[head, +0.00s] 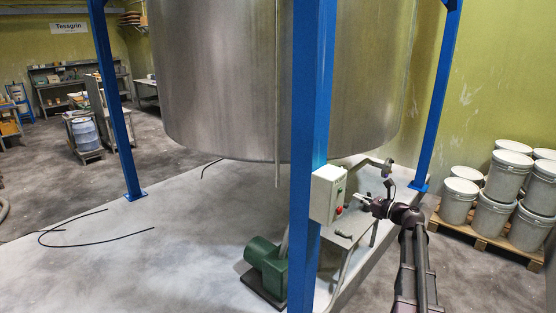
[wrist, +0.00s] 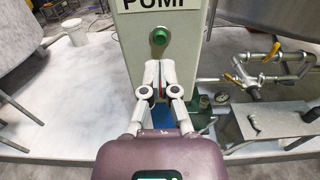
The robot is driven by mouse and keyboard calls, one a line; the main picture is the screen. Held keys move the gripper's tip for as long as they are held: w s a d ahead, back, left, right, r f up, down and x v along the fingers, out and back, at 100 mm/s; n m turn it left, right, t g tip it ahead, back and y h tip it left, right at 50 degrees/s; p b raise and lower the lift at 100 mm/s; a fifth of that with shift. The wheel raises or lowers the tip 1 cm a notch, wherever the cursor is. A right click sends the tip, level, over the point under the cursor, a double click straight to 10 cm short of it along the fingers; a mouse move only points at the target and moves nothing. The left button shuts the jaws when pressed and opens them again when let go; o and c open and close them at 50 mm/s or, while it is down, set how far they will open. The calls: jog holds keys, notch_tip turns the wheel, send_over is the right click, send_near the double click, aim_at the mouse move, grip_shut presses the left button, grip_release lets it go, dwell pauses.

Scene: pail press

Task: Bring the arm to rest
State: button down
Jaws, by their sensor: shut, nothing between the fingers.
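My gripper (head: 360,198) is at the end of my dark arm, just right of a pale control box (head: 326,192) on a blue post. In the wrist view my gripper (wrist: 157,74) is shut and empty, its fingertips together in front of the box (wrist: 133,55). The box bears a partly cut-off "PUMP" label and a green button (wrist: 160,36) just beyond the fingertips. No contact with the button shows. A red button (head: 339,210) shows on the box in the head view.
A large steel tank (head: 225,80) stands on blue legs over a pale plinth. A green pump (head: 266,268) is below the box. A pipe with yellow-handled valves (wrist: 255,78) runs right of the box. White pails (head: 492,217) stack on a pallet at right.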

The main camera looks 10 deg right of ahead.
jog(key=s+a+f+n+g+h+b, duration=0.1)
jog(key=s+a+f+n+g, duration=0.25)
jog(key=a, duration=0.35)
jog(key=s+a+f+n+g, duration=0.2)
jog(key=a+f+n, duration=0.3)
jog(key=a, duration=0.1)
jog(key=s+a+f+n+g+h+b, duration=0.1)
jog(key=s+a+f+n+g, duration=0.2)
jog(key=a+f+n, duration=0.3)
jog(key=s+a+f+n+g+h+b, duration=0.1)
jog(key=s+a+f+n+g+h, duration=0.1)
jog(key=s+n, duration=0.5)
jog(key=s+a+f+n+g+h+b, duration=0.1)
jog(key=s+a+f+n+g+h, duration=0.2)
jog(key=s+a+f+n+h, duration=0.2)
jog(key=s+f+n+h, duration=0.1)
jog(key=s+n+h, duration=0.1)
jog(key=s, duration=0.1)
jog(key=shift+s+a+g, duration=0.15)
jog(key=shift+s+g, duration=0.15)
jog(key=shift+g, duration=0.05)
jog(key=shift+a, duration=0.15)
